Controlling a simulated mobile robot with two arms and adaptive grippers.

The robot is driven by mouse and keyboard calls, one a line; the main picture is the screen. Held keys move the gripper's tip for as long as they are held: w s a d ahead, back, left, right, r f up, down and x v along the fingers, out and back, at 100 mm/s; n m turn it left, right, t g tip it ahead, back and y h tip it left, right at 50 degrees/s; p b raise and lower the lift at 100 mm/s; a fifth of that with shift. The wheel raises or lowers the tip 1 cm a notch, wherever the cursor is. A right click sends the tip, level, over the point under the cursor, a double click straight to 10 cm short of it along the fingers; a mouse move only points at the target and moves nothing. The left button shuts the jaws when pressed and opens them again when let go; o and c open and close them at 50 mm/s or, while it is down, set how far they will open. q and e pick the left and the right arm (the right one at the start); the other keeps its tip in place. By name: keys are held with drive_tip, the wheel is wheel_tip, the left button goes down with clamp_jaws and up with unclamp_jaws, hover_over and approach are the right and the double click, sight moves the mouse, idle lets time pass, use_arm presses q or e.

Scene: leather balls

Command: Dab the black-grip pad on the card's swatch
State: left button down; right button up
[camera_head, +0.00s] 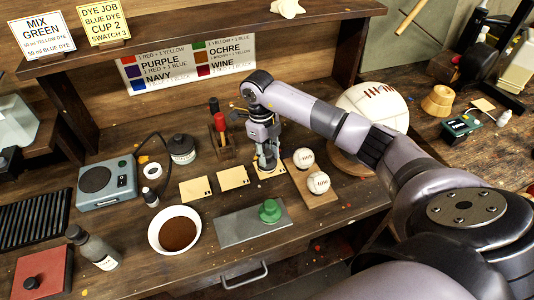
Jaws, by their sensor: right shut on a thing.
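My right gripper (267,158) reaches in from the right and points down over the rightmost cream card (281,168). It is shut on a slim upright tool, which looks like the black-grip pad; the fingers hide most of it. I cannot tell whether its lower end touches the card. Two more cream cards, a middle one (233,177) and a left one (195,189), lie in a row to the left. A wooden rack (220,147) behind them holds red-topped tools. My left gripper is not in view.
A board (321,197) with two white balls stands just right of the card. A hotplate (106,184) is at left. A shelf (190,38) overhangs the back.

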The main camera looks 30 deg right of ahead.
drive_tip(key=shift+r+p, duration=2.05)
drive_tip(key=shift+r, duration=1.35)
drive_tip(key=shift+a, duration=0.1)
